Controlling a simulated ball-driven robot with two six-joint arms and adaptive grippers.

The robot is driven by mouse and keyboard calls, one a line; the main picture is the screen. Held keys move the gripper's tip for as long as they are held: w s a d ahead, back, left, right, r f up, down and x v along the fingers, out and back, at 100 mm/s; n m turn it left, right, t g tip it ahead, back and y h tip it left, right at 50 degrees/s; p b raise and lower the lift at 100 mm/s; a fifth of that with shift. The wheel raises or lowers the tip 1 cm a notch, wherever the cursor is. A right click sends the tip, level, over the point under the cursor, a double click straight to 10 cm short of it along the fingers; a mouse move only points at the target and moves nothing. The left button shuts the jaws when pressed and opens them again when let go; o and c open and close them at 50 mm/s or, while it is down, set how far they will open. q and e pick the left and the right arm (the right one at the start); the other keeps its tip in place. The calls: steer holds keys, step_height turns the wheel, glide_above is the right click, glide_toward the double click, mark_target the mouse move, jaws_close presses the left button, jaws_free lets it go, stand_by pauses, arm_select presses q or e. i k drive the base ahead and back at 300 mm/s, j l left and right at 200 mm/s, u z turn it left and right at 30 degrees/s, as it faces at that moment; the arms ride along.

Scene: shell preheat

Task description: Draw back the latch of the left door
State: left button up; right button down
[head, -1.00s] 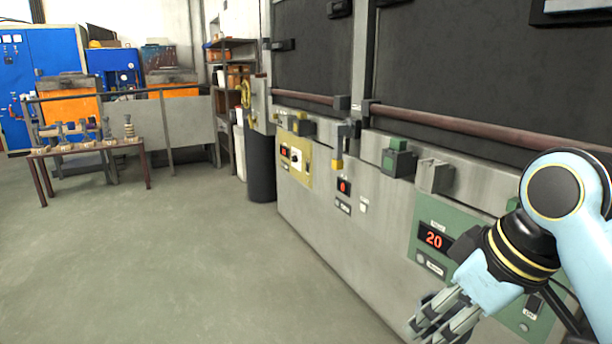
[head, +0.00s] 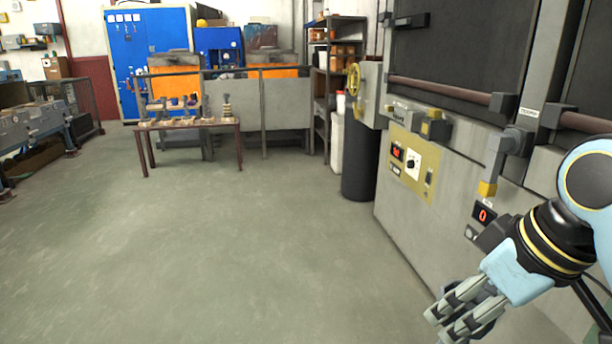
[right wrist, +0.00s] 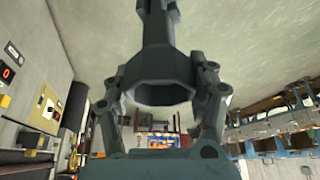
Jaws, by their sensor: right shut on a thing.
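The left door (head: 450,45) is a dark panel with a red-brown bar across its lower part. Below it, a grey block with a yellow part (head: 436,127) sits on the furnace front; it looks like the latch, and I cannot tell its exact position. My right gripper (head: 449,322) is low at the right, in front of the furnace and well apart from that block. In the right wrist view, its fingers (right wrist: 165,90) are shut on a dark grey piece (right wrist: 162,68) with a many-sided hollow end and a narrower stem. My left gripper is not in view.
A yellow control panel (head: 412,163) is below the block. A grey lever with a yellow tip (head: 490,165) hangs to its right. A black drum (head: 360,162) stands at the furnace's left end. A low table (head: 190,124) stands farther back. The middle floor is clear.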

mark_target(388, 22)
steer(key=i+j, duration=0.1)
steer(key=i, duration=1.65)
steer(key=i+j+z, duration=0.15)
steer(key=i+z, duration=0.3)
steer(key=i+j+z, duration=0.35)
steer(key=i+z, duration=0.15)
steer(key=i+j+z, duration=0.45)
steer(key=k, duration=0.05)
